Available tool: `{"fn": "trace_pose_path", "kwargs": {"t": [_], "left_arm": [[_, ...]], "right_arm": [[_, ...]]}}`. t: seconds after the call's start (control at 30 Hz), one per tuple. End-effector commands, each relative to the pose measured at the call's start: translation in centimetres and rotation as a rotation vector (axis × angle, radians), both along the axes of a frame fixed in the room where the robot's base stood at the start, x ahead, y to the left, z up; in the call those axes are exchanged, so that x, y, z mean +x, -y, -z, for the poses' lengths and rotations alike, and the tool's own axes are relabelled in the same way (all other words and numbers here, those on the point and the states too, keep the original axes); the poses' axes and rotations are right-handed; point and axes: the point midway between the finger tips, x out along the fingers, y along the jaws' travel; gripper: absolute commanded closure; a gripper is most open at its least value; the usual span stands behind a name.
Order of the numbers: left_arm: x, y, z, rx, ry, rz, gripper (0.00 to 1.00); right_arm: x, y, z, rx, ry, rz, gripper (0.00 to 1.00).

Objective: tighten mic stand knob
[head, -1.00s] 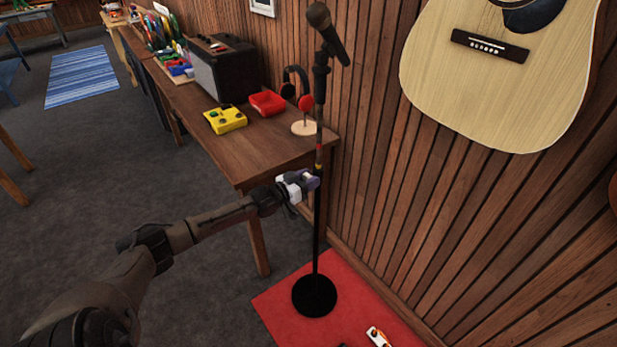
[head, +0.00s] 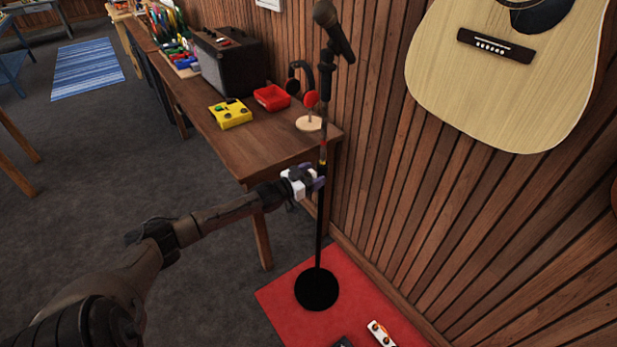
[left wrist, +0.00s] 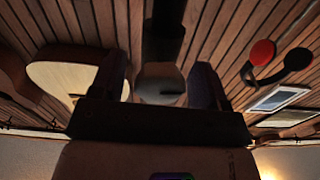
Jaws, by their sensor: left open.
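The black mic stand (head: 319,230) stands upright, with its round base (head: 317,289) on a red mat (head: 283,310) and a microphone (head: 333,30) clipped on top. Red and yellow bands (head: 323,150) show on its pole just above my left gripper (head: 319,181). That gripper is open at the pole, about mid-height. In the left wrist view, my two dark fingers (left wrist: 158,85) stand either side of a greyish part, with a dark vertical shape above it. I cannot tell if they touch it. The knob cannot be made out clearly. My right gripper is out of view.
A wooden bench (head: 262,150) beside the stand holds headphones on a stand (head: 309,124), a red tray (head: 272,97), a yellow box (head: 231,113) and an amplifier (head: 226,65). A guitar (head: 490,90) hangs on the wood wall. A small white-topped item (head: 380,334) lies on the mat.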

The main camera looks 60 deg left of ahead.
Motion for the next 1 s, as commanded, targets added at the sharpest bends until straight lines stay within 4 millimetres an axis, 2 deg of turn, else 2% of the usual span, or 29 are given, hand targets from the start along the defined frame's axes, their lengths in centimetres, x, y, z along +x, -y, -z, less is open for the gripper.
{"fn": "trace_pose_path", "kwargs": {"t": [0.27,0.7,1.0], "left_arm": [[-2.0,0.1,-0.1,-0.002,-0.003,0.000,0.31],[-9.2,0.4,-0.1,0.000,-0.003,0.000,0.31],[-12.7,0.5,0.0,0.000,-0.002,0.000,0.31]], "right_arm": [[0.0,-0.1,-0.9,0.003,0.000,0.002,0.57],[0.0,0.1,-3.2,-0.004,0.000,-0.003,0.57],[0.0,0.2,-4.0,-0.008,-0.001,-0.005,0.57]]}}
